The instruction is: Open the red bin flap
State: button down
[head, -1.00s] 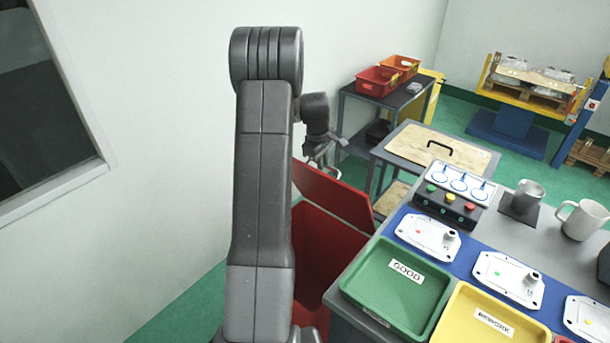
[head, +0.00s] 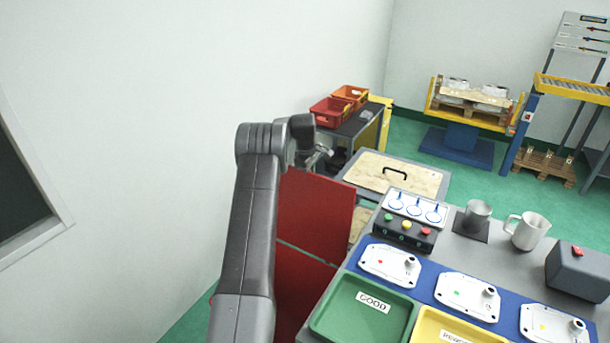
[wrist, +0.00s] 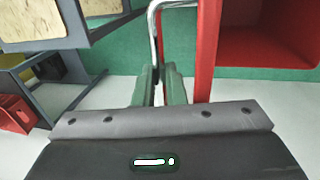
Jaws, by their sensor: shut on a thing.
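The red bin flap (head: 318,212) stands raised, close to upright, above the red bin (head: 303,290) in the head view. In the wrist view the flap shows nearly edge-on as a red strip (wrist: 206,50), with a bent silver handle (wrist: 153,25) beside it. My gripper (wrist: 160,80) is shut on the handle, its two green-grey fingers on either side of the rod. In the head view my gripper (head: 322,153) is small at the flap's top edge, and its grip is hard to make out there. My arm hides the left part of the bin.
A bench with a green GOOD tray (head: 363,312), a yellow tray (head: 450,333) and a button box (head: 405,232) stands close right of the bin. A wood-topped cart (head: 395,172) and a dark table with red crates (head: 332,110) are behind. The white wall is left.

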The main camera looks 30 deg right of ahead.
jog(key=shift+w+d+f, duration=0.3)
jog(key=shift+d, duration=0.2)
jog(key=shift+w+d+f, duration=0.25)
jog(key=shift+d+f, duration=0.05)
jog(key=shift+d, duration=0.15)
jog(key=c, duration=1.5)
grip_release()
jog(key=shift+w, duration=0.15)
jog(key=shift+r+p, duration=0.1)
jog(key=shift+p, duration=0.2)
jog(key=shift+r, duration=0.1)
jog(key=r+b, duration=0.1)
jog(key=r, duration=0.3)
jog(key=s+a+r+b, duration=0.1)
jog(key=r, duration=0.4)
jog(key=a+r+b, duration=0.1)
jog(key=r, duration=0.3)
jog(key=shift+s+a+r, duration=0.1)
jog(key=shift+s+r, duration=0.1)
jog(key=shift+s, duration=0.1)
